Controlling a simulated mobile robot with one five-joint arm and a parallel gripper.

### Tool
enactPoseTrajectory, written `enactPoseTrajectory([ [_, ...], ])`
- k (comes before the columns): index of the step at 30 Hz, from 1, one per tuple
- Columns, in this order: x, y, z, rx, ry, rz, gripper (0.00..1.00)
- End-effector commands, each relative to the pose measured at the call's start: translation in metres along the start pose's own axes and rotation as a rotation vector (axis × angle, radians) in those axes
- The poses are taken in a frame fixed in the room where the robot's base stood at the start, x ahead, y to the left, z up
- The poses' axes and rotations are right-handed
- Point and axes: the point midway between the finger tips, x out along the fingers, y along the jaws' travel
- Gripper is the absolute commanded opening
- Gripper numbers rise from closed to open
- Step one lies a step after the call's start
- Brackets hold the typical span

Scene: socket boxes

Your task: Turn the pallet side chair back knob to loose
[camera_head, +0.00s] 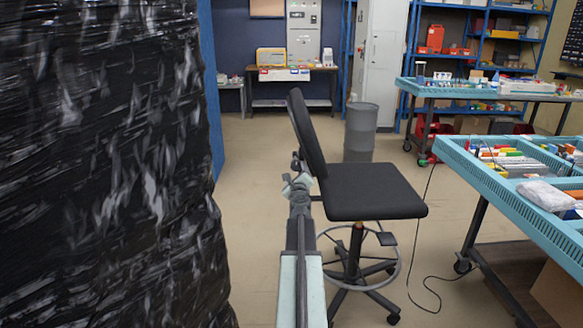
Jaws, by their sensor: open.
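A black office chair (371,190) stands in the middle of the view, next to the wrapped pallet. Its backrest (306,135) is on the left side of the seat and is seen nearly edge-on. A small dark knob (295,161) shows at the lower rear of the backrest, on the side facing the pallet. My arm reaches forward from the bottom of the view. My gripper (297,181) is open and looks just below the knob in the picture. I cannot tell whether it touches the knob. My gripper partly hides the chair's back support.
A tall pallet load (110,170) in black film fills the left side. A blue-edged workbench (530,205) with small parts stands at right, a cable on the floor beside it. A grey drum (361,130) stands behind the chair. Floor (255,170) is clear between pallet and chair.

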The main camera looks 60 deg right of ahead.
Motion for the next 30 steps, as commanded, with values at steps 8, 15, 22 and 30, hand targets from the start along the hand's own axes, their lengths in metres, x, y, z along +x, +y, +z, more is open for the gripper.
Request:
enactPoseTrajectory([
  [8, 0.052, 0.001, 0.001, -0.003, -0.002, 0.002, 0.64],
  [15, 0.072, 0.002, 0.002, -0.004, -0.002, 0.003, 0.64],
  [22, 0.071, 0.002, 0.002, -0.004, -0.003, 0.003, 0.45],
  [30, 0.068, 0.005, 0.005, -0.006, -0.005, 0.006, 0.02],
])
